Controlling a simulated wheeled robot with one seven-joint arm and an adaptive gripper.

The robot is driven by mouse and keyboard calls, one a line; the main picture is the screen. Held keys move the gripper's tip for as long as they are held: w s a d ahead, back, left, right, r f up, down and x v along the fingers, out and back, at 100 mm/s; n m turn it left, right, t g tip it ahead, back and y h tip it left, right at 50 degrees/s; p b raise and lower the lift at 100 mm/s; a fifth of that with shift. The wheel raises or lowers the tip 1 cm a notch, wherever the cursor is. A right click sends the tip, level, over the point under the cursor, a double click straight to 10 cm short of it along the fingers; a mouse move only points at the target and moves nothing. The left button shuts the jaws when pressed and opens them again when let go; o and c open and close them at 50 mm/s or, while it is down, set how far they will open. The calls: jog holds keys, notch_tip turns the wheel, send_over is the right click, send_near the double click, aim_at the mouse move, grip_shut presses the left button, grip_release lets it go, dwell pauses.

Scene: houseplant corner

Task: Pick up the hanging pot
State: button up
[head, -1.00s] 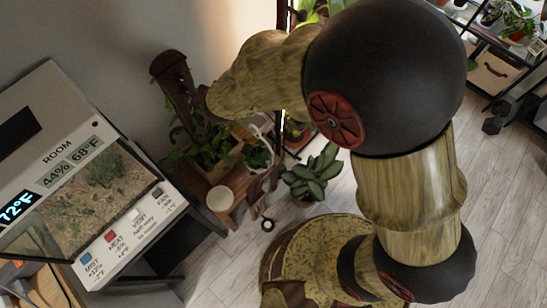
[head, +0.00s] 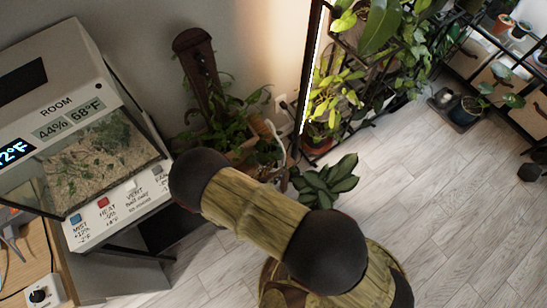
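My arm reaches across the lower middle of the head view. Its dark round joint lies in front of the lower part of the wooden plant stand. My gripper does not show; I cannot see its fingers or whether they hold anything. A pale peach-tan pot-like shape (head: 263,128) with a white curved strap or cord (head: 287,150) sits among leaves at the right of the stand, above my arm. It may be the hanging pot, but leaves and my arm hide much of it. I cannot tell whether it hangs or stands.
A terrarium cabinet (head: 88,150) with a room display stands at left. A tall dark wooden post (head: 197,65) rises behind leafy plants (head: 228,118). A broad-leaved plant (head: 327,183) is right of my arm. A plant shelf (head: 365,90) stands behind. The plank floor (head: 440,200) at right is clear.

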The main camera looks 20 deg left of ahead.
aim_at(283, 164)
jog(key=b+x, duration=0.3)
jog(key=x, duration=0.4)
jog(key=shift+w+a+r, duration=0.1)
jog(key=shift+a, duration=0.05)
jog(key=shift+c, duration=0.5)
grip_shut()
dwell(0.3)
